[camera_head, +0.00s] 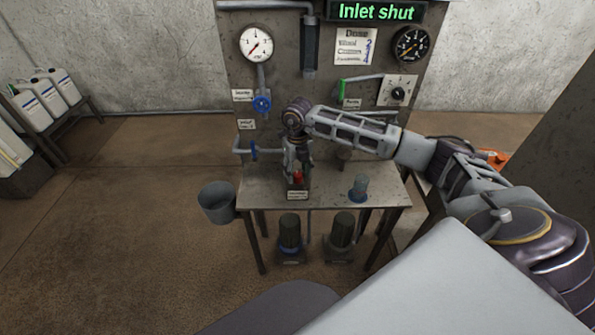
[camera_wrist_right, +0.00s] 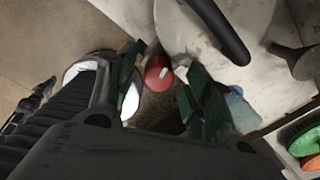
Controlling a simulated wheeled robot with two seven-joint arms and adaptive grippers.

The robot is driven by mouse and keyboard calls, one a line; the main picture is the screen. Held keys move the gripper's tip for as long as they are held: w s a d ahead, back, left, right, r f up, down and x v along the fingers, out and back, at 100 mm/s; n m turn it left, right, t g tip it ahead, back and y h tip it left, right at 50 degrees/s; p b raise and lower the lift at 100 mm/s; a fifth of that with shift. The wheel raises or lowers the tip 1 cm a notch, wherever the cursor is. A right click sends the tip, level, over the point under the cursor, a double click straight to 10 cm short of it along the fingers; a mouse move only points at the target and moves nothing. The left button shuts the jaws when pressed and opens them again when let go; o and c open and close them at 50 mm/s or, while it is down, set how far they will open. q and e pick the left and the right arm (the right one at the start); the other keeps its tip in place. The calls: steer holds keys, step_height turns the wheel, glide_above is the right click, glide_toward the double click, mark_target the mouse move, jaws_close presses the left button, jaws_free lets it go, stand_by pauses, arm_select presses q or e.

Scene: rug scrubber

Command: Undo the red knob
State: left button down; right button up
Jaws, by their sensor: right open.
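The red knob (camera_head: 298,176) stands upright near the front edge of the metal bench (camera_head: 335,190), behind a small white label. My right gripper (camera_head: 299,162) hangs over it, pointing down. In the right wrist view the red knob (camera_wrist_right: 157,73) shows between the two dark green fingers of my right gripper (camera_wrist_right: 162,68). The fingers are open, with a gap visible on the knob's right side. I cannot tell whether the left finger touches it. My left gripper is not in view.
A panel (camera_head: 285,90) with gauges, blue valves and a green lever rises behind the bench; its sign (camera_head: 377,11) reads "Inlet shut". A blue-grey fitting (camera_head: 360,186) stands right of the knob.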

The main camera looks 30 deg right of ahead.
steer(key=shift+r, duration=0.1)
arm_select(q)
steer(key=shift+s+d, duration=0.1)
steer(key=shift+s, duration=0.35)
arm_select(e)
step_height(320, 180, up, 12)
stand_by(0.3)
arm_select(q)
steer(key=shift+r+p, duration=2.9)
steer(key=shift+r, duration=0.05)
arm_select(e)
step_height(320, 180, up, 9)
glide_above(297, 173)
